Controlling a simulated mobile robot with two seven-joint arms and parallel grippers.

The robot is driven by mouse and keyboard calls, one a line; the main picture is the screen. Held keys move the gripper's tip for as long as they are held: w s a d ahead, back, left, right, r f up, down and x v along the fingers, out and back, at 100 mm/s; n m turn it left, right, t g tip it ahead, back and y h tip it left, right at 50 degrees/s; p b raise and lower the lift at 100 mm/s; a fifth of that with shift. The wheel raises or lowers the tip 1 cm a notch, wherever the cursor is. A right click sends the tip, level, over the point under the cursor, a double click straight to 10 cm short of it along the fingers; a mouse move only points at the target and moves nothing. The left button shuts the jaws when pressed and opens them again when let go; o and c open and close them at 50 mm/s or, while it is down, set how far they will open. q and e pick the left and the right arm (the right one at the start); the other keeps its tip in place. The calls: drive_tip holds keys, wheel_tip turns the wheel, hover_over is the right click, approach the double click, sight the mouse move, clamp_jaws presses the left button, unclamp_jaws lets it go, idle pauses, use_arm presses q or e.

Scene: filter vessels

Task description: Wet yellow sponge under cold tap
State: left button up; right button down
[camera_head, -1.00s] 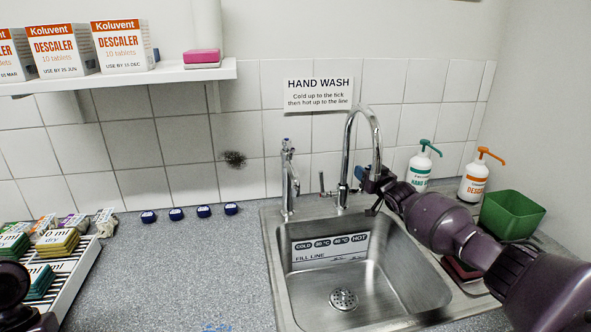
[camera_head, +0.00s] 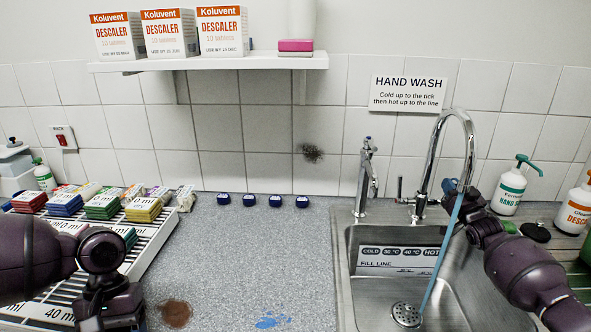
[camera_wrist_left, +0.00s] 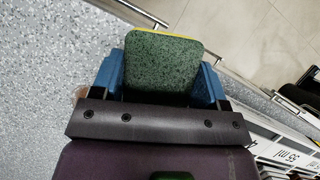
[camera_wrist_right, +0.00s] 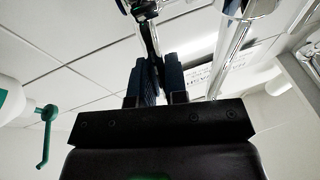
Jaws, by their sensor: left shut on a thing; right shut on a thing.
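A sponge (camera_wrist_left: 165,65) with a speckled green face and a thin yellow edge sits between the blue fingers of my left gripper (camera_wrist_left: 162,88), which is shut on it. In the head view my left gripper (camera_head: 108,305) is at the lower left, above the counter, and the sponge is hidden there. My right gripper (camera_head: 458,190) is shut at the end of the tall curved tap (camera_head: 437,135). In the right wrist view its fingers close on a dark lever-like part (camera_wrist_right: 150,45). A blue stream of water (camera_head: 442,245) falls from the tap into the sink (camera_head: 350,290).
A shorter tap (camera_head: 366,175) stands left of the curved one. A white rack (camera_head: 150,250) with several coloured sponge packs is at the left. Pump bottles (camera_head: 510,190) stand right of the sink. The counter (camera_head: 260,255) between is mostly clear, with brown and blue stains.

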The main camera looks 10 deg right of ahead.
use_arm(q)
drive_tip(key=shift+f, duration=0.1)
use_arm(e)
drive_tip(key=c, duration=1.1)
unclamp_jaws()
drive_tip(key=shift+c, duration=0.2)
drive_tip(key=shift+s, duration=0.15)
use_arm(q)
drive_tip(key=shift+r+p, duration=0.3)
drive_tip(key=shift+r, duration=0.15)
use_arm(e)
drive_tip(key=shift+s, duration=0.2)
use_arm(q)
drive_tip(key=shift+t, duration=0.3)
wheel_tip(320, 180, up, 5)
drive_tip(key=p, duration=0.3)
drive_tip(key=shift+r, duration=0.1)
drive_tip(key=shift+w+r+p, duration=0.1)
drive_tip(key=shift+r+p, duration=0.2)
drive_tip(key=shift+r, duration=0.05)
use_arm(e)
drive_tip(key=v, duration=0.7)
drive_tip(key=shift+f, duration=0.15)
